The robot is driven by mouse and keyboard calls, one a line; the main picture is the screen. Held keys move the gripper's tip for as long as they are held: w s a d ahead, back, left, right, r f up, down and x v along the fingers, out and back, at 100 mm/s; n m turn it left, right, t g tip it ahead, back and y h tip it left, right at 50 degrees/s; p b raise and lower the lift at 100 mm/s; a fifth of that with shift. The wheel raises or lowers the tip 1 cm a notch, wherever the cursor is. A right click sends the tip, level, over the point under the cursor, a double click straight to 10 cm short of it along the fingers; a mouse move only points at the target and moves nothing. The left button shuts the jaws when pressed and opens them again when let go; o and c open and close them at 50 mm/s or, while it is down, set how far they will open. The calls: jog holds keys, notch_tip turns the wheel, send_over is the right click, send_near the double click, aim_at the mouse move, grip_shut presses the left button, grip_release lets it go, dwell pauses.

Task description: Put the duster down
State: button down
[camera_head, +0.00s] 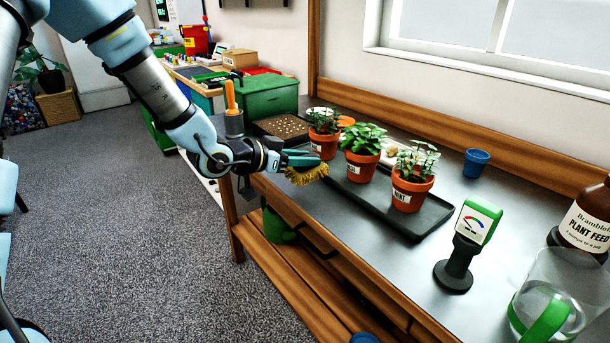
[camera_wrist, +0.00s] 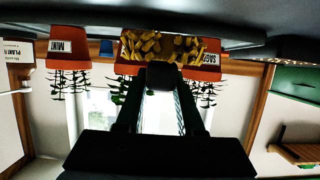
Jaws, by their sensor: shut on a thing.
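The duster (camera_head: 306,175) has yellow bristles that point down below my gripper (camera_head: 298,158). My gripper is shut on it, at the left front part of the metal-topped bench (camera_head: 345,222), in front of the potted plants. I cannot tell whether the bristles touch the bench or the tray edge. In the wrist view, which is upside down, the bristles (camera_wrist: 165,46) show beyond the fingers of my gripper (camera_wrist: 160,88). A dark block between the fingers is probably its handle; most of the handle is hidden.
A black tray (camera_head: 400,222) holds several potted plants, including a mint pot (camera_head: 410,193). A seedling tray (camera_head: 283,127) lies behind left. A meter (camera_head: 465,245), a jug (camera_head: 548,310), a plant feed bottle (camera_head: 585,222) and a blue cup (camera_head: 476,163) stand right.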

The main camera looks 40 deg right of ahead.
aim_at(305, 173)
jog(key=shift+f, duration=2.1)
jog(key=shift+f, duration=0.1)
jog(key=c, duration=0.5)
grip_release()
jog(key=shift+r+p, duration=0.2)
jog(key=shift+p, duration=0.1)
jog(key=b+v, duration=0.1)
jog(key=v, duration=1.1)
jog(key=shift+f+b, duration=0.1)
jog(key=shift+b, duration=0.2)
jog(key=shift+w+a, duration=0.1)
